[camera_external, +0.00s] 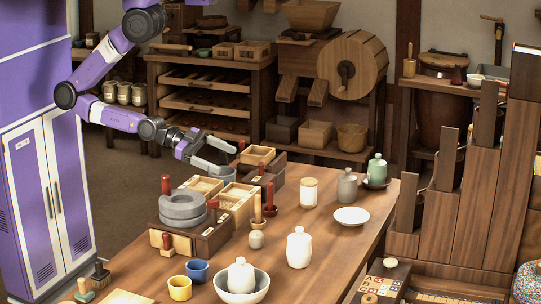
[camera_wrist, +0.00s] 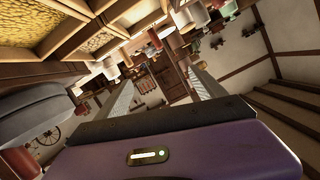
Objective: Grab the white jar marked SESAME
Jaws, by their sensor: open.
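No SESAME lettering can be read in either view, so I cannot tell which jar bears it. A plain white lidded jar (camera_external: 299,248) stands upright on the table. Another white lidded jar (camera_external: 241,275) stands in a pale bowl at the front. A white jar with a wooden lid (camera_external: 309,192) stands farther back. My gripper (camera_external: 232,160) is open and empty, above the wooden boxes and left of these jars. In the wrist view my gripper (camera_wrist: 165,88) shows its two fingers apart with nothing between them.
The wooden table (camera_external: 340,236) also holds a stone quern (camera_external: 182,207), a grey jar (camera_external: 347,187), a green jar (camera_external: 377,169), a white plate (camera_external: 352,217), a blue cup (camera_external: 197,271) and a yellow cup (camera_external: 180,288). Bare tabletop lies around the plain white jar.

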